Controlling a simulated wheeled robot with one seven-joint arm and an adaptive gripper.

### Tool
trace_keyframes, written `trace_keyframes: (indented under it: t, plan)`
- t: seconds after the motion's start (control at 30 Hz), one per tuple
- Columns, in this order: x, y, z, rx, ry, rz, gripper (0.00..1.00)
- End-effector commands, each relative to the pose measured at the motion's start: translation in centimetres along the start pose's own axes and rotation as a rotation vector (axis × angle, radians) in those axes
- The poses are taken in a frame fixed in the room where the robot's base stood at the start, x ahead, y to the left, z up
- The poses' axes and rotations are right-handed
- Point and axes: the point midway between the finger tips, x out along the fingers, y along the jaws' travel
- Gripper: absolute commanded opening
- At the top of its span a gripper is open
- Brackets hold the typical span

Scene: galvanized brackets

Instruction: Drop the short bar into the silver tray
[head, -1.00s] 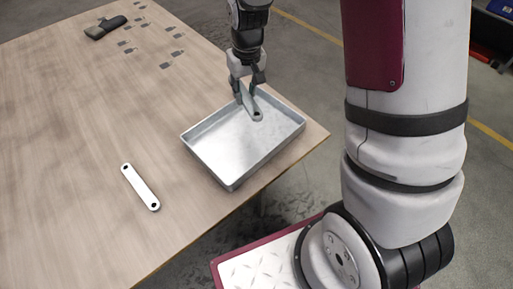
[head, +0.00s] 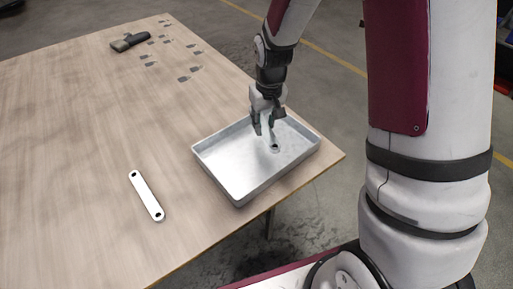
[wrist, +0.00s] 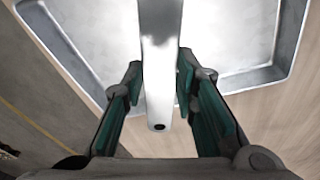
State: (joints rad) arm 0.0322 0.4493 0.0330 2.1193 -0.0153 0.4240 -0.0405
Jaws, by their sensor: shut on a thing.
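The silver tray (head: 231,184) stands near the right edge of the wooden table. My gripper (head: 266,126) is over the tray's far part, shut on a metal bar (head: 274,147) whose lower end, with a hole, points down toward the tray floor. In the wrist view the bar (wrist: 160,70) lies between the two green-padded fingers (wrist: 155,95), with the tray (wrist: 240,40) beneath. Whether the bar touches the tray floor cannot be told. Another bar (head: 147,196), pale with a hole at each end, lies on the table left of the tray.
A dark brush-like object (head: 130,41) lies at the table's far end, near several small grey flat brackets (head: 190,74). The table (head: 75,150) is clear in its middle and left. The tray's raised walls surround the gripper's spot.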

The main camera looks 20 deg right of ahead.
Motion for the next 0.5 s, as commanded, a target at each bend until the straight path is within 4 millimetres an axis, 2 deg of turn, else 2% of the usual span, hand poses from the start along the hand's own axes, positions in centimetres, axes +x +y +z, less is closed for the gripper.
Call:
trace_keyframes:
  t: [0.2,0.23,0.3,0.33,0.5]
  plan:
    - [-0.02,0.00,-0.01,0.000,0.001,0.000,0.00]
    - [-0.02,0.00,-0.01,0.000,0.001,0.000,0.31]
    - [-0.02,0.00,-0.01,0.000,0.001,0.000,0.47]
    - [-0.02,0.00,-0.01,0.000,0.001,0.000,0.50]
    - [-0.01,0.00,-0.01,0.000,0.001,0.000,0.50]
